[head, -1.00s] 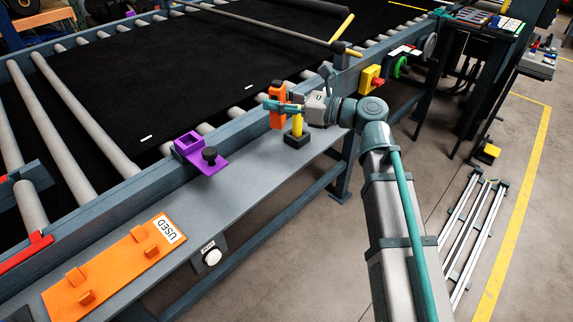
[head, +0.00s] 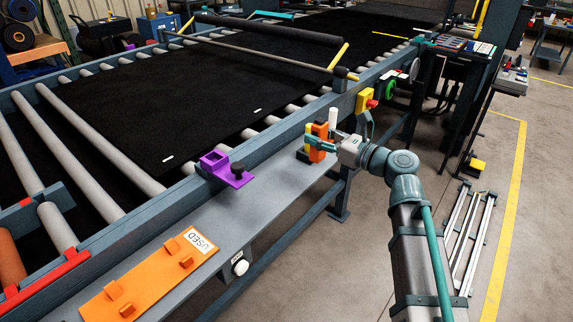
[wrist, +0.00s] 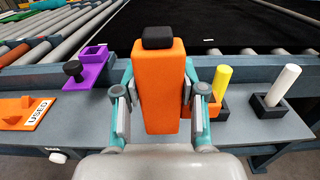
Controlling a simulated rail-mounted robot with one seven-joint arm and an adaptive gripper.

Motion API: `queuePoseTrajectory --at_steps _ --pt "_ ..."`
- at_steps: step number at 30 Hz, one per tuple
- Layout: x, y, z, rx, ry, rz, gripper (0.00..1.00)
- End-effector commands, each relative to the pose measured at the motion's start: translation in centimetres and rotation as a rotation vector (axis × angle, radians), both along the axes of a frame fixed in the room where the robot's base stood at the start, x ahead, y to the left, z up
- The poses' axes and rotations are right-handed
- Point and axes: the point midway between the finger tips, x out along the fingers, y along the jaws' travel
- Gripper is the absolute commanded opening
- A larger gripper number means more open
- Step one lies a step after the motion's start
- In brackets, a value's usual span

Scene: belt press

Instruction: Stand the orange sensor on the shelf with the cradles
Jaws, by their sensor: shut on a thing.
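The orange sensor (wrist: 158,88), a tall block with a black cap, is between the fingers of my gripper (wrist: 160,100), which is shut on it. It looks upright in the wrist view. In the head view the sensor (head: 318,142) and my gripper (head: 322,146) are at the right part of the grey shelf (head: 265,190). I cannot tell whether its base touches the shelf. A yellow cylinder (wrist: 222,86) in a black cradle (wrist: 213,106) and a white cylinder (wrist: 283,82) in another black cradle (wrist: 271,106) stand to the right. A small orange part beside the yellow cylinder is mostly hidden.
An orange plate (head: 150,275) marked USED, with raised pegs, lies on the shelf's left part. Bare shelf lies between them. A yellow-and-red switch box (head: 367,101) is above my gripper.

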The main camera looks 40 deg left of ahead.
Motion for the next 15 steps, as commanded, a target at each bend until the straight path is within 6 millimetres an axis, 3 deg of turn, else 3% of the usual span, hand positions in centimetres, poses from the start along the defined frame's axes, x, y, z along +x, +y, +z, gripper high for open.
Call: queuePoseTrajectory --at_steps 6,15 --pt "-1.5 5.0 -2.1 -0.001 0.002 0.004 0.00" --pt "-2.4 8.2 -6.5 0.000 0.001 0.001 0.00"
